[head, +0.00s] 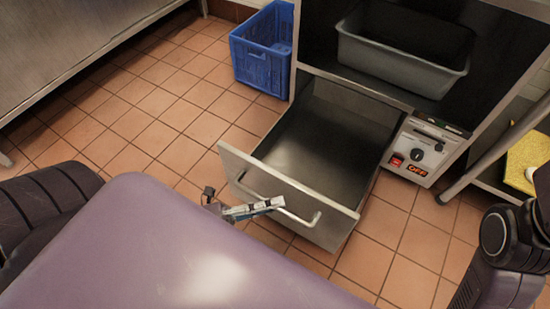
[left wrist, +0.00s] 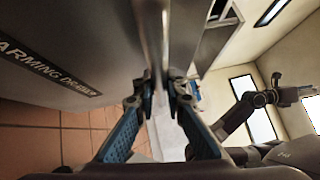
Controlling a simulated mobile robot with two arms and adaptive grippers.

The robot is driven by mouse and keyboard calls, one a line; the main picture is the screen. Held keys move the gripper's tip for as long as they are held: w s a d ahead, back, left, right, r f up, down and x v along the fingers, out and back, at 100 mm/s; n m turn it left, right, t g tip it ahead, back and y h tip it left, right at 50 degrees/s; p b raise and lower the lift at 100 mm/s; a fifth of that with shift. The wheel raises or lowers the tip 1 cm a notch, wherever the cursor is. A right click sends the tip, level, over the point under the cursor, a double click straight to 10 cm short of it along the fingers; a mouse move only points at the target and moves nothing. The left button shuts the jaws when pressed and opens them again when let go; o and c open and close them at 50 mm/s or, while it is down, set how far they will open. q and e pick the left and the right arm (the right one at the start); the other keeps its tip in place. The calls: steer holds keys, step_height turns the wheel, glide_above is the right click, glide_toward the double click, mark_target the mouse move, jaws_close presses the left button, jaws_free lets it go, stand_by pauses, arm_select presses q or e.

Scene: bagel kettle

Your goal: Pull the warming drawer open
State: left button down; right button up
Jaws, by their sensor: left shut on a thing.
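The warming drawer (head: 320,150) is pulled well out of the steel cabinet, and its empty metal inside shows in the head view. Its front panel, with the label "WARMING DRAWER", fills the upper left of the left wrist view (left wrist: 90,35). The bar handle (head: 306,221) runs across the front panel. My left gripper (head: 276,203) is at the handle, its fingers shut around the bar. In the left wrist view the handle bar (left wrist: 153,40) passes between the two fingertips (left wrist: 160,85). My right arm shows at the right edge of the head view, but its gripper does not.
A grey tub (head: 400,65) sits on the shelf above the drawer. A control panel (head: 418,150) with a knob and red switch is right of it. A blue crate (head: 257,65) stands on the floor left of the cabinet. Tiled floor lies clear left of the drawer.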

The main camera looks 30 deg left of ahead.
arm_select(q)
steer(key=c, duration=2)
jaws_free()
steer(key=shift+o, duration=0.2)
steer(key=v, duration=1.2)
steer(key=shift+a, duration=0.15)
